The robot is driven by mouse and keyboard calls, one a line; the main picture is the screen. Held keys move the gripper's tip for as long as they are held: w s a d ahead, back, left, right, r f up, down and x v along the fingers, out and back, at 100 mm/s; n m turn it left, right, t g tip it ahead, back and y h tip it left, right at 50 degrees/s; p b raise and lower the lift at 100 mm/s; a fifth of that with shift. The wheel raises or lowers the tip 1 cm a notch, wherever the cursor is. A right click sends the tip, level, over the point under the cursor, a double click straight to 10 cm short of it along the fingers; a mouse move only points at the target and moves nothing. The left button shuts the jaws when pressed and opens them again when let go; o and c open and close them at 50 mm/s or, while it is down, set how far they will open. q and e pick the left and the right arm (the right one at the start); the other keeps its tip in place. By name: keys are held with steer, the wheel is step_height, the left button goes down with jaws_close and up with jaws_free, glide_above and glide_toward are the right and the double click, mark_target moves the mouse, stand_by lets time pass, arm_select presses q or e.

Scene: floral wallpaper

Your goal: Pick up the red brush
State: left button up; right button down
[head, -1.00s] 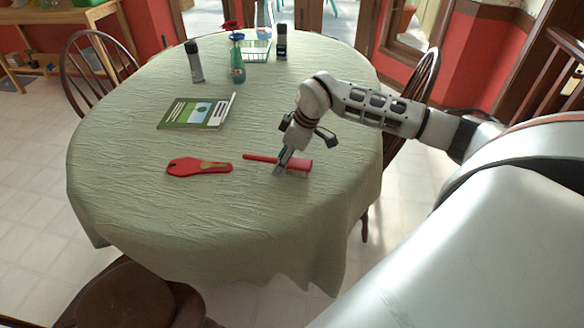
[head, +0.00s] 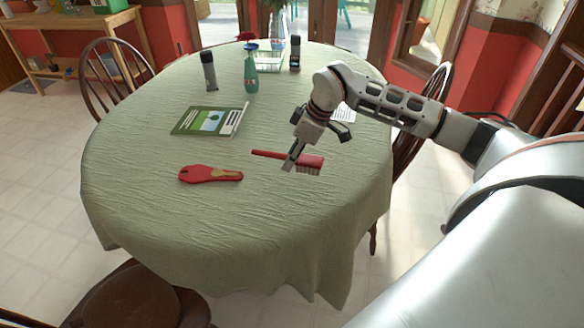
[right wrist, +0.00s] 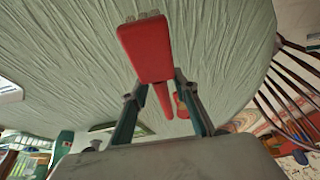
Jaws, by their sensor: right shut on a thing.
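The red brush (head: 312,161) is in the head view, near the right middle of the table, with pale bristles down and its thin handle pointing left. My right gripper (head: 290,163) is shut on the red brush where the handle meets the head. The brush appears to be held slightly above the cloth. In the right wrist view, the red brush head (right wrist: 147,50) extends beyond the fingers of my right gripper (right wrist: 155,80), and its handle runs back between them. My left gripper is not in view.
A red flat tool (head: 205,174) lies left of the brush on the green-clothed table (head: 150,215). A booklet (head: 210,121) lies behind it. The table's front is clear.

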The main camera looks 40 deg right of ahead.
step_height(320, 180, up, 15)
steer(key=p, duration=0.1)
steer(key=shift+f, duration=0.2)
steer(key=c, duration=2.4)
jaws_free()
steer(key=shift+c, duration=0.7)
